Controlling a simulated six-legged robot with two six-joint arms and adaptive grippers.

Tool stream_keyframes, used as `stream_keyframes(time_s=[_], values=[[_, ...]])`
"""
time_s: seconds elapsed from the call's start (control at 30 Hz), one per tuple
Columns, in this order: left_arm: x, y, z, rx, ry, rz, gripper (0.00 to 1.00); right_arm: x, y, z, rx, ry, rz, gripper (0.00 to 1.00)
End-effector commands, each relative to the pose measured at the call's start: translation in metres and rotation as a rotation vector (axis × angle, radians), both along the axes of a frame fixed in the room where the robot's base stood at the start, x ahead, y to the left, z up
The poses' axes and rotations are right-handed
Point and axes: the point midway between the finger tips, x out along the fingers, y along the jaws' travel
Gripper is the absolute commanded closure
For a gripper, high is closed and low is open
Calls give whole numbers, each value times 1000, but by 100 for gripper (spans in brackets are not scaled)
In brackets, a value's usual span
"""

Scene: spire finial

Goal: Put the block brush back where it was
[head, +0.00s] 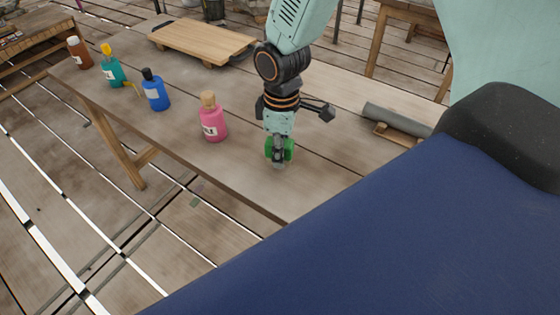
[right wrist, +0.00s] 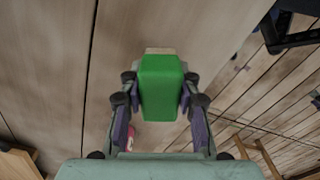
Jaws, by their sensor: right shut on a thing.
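The block brush is a green block (right wrist: 161,88) with a pale tan strip at its far end in the right wrist view. My right gripper (right wrist: 160,100) is shut on it, one finger on each side. In the head view the green brush (head: 289,149) shows behind the fingers of my right gripper (head: 279,155), over the near part of the wooden table (head: 330,165). I cannot tell whether the brush touches the tabletop. My left gripper is not in view.
A pink bottle (head: 213,120) stands just left of the right gripper. Blue (head: 155,93), teal (head: 115,72) and brown (head: 78,53) bottles stand farther left. A wooden board (head: 203,42) lies at the back. A grey roll (head: 397,119) on a wooden rest lies at right.

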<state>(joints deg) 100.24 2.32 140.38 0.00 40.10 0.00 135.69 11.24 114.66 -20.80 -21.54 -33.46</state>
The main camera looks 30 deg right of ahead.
Motion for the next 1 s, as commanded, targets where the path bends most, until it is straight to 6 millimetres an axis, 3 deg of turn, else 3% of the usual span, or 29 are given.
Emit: stream_keyframes(time_s=[0.37,0.73,0.77,1.0], values=[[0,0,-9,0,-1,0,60,3,-1,-40,-1,1,1,97],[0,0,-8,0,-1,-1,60,5,-2,-43,-1,-2,0,97],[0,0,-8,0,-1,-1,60,5,-2,-43,-1,-2,0,66],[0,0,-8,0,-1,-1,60,5,-2,-43,-1,-2,0,46]])
